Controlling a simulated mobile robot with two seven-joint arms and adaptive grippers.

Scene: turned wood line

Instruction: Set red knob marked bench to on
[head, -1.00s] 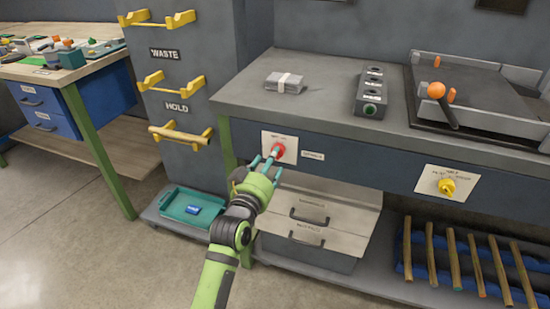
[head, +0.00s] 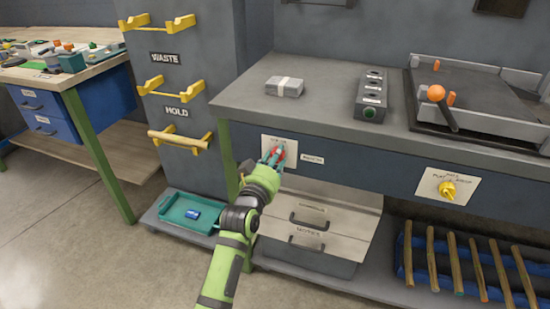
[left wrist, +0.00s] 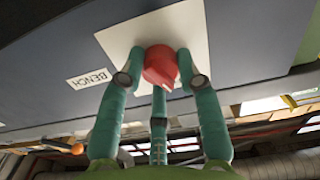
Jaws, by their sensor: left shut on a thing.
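The red knob (head: 279,153) sits on a white plate (head: 266,144) on the dark front of the bench. A label (left wrist: 89,79) reading BENCH is beside the plate in the left wrist view. My left gripper (head: 271,160) reaches the knob from the front. In the left wrist view its teal fingers (left wrist: 158,84) close around the red knob (left wrist: 160,66), one on each side and one below. The knob's pointer and the plate's markings cannot be read clearly. My right gripper does not show.
A yellow knob (head: 446,188) on another white plate is farther right on the bench front. A teal tray (head: 175,212) is low at the left.

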